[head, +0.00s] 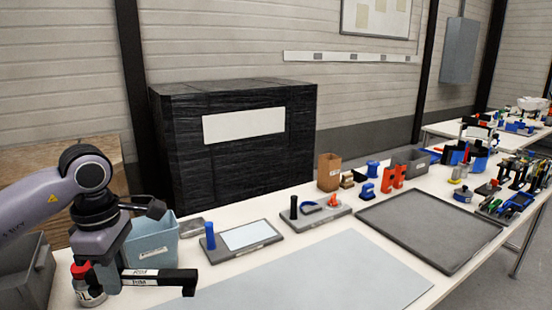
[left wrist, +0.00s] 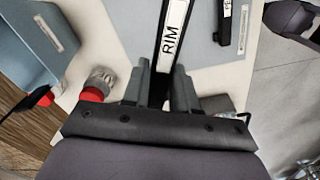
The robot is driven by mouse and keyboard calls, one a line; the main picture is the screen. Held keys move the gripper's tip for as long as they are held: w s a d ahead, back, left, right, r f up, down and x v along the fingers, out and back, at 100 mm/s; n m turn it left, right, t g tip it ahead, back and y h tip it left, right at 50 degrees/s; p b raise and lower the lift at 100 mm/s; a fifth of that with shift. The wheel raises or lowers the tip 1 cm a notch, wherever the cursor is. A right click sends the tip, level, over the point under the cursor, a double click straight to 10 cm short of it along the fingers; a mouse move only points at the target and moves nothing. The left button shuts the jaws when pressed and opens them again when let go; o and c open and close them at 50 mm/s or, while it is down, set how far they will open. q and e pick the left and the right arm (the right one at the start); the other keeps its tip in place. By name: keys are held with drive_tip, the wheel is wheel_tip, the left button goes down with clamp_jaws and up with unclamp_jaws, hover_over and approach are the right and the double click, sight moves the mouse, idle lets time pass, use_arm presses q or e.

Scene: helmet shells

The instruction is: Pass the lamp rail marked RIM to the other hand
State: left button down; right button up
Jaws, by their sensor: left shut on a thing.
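The lamp rail marked RIM (head: 165,277) is a black bar with white RIM labels near its held end. My left gripper (head: 112,277) is shut on that end, and the rail sticks out to the right, roughly level, over the front left of the table. In the left wrist view the rail (left wrist: 176,32) runs up and away from between the fingers of my left gripper (left wrist: 166,88). My right gripper is in neither view.
A blue-grey bin (head: 152,249) and a red-capped jar (left wrist: 97,84) stand close to my left gripper. Another labelled black piece (left wrist: 226,22) lies beyond.

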use_arm(q)
drive_tip(key=s+d+f+m, duration=0.5)
drive_tip(key=d+f+m, duration=0.1)
drive_tip(key=m, duration=1.3)
drive_tip(key=shift+s+f, duration=0.25)
drive_tip(key=shift+f, duration=0.65)
drive_tip(key=shift+d, duration=0.2)
